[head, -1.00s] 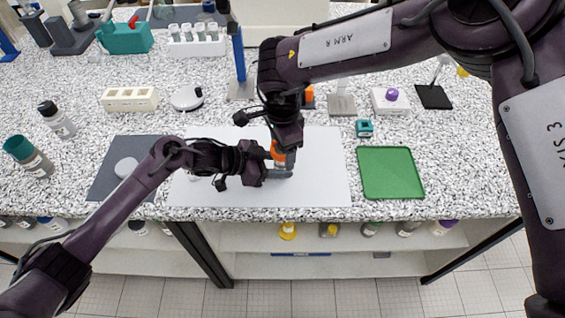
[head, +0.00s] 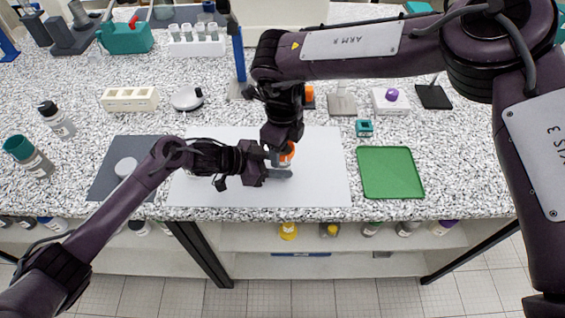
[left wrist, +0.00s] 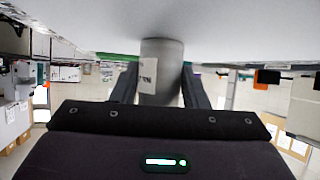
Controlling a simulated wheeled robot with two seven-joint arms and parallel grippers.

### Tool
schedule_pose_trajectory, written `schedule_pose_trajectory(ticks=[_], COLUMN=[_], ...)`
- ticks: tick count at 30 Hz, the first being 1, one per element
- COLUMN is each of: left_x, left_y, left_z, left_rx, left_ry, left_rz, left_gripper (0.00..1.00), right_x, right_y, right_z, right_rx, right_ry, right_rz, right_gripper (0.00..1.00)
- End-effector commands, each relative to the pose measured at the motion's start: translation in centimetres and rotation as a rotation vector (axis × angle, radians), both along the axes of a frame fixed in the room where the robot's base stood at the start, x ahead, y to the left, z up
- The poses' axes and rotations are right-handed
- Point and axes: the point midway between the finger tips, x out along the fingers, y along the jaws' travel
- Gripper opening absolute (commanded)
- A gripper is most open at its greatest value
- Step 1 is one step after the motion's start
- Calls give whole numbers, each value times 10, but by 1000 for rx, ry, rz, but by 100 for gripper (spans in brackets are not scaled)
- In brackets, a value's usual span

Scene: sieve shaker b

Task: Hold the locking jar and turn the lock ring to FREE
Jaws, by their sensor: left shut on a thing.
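The locking jar (left wrist: 162,68) is a grey cylinder with a pale label, standing on the white mat in the head view. My left gripper (head: 281,166) is shut around its body from the left. In the left wrist view the jar sits between my left fingers (left wrist: 160,85). An orange ring (head: 288,150) shows at the top of the jar in the head view. My right gripper (head: 282,148) points down over the jar top from above, its fingers at the orange ring. Whether these fingers grip the ring is too small to tell. The ring's markings cannot be read.
The white mat (head: 322,180) lies under the jar. A green tray (head: 390,172) is to its right and a dark grey mat (head: 108,180) with a white disc to its left. A small teal block (head: 364,128) and several stands are behind. The table's front edge is close.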

Motion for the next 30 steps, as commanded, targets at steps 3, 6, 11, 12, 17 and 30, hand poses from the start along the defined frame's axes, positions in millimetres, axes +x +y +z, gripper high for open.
schedule_pose_trajectory(ticks=[3, 6, 11, 12, 17, 30], left_x=[0, 0, 0, 0, 0, 0], left_y=[0, 0, 0, 0, 0, 0], left_z=[0, 0, 0, 0, 0, 0], left_rx=[0, 0, 0, 0, 0, 0], left_ry=[0, 0, 0, 0, 0, 0], left_rz=[-1, -1, -1, -1, -1, -1], left_gripper=[18, 18, 18, 18, 18, 18], right_x=[0, 0, 1, 1, 1, 0], right_y=[0, 0, -1, -1, -1, 0], right_z=[0, 0, 0, 0, 0, 0], right_rx=[0, -2, -3, -2, -2, 0], right_ry=[-1, -1, -3, -2, -1, -1], right_rz=[3, 64, 318, 378, 520, 527], right_gripper=[24, 24, 24, 24, 24, 65])
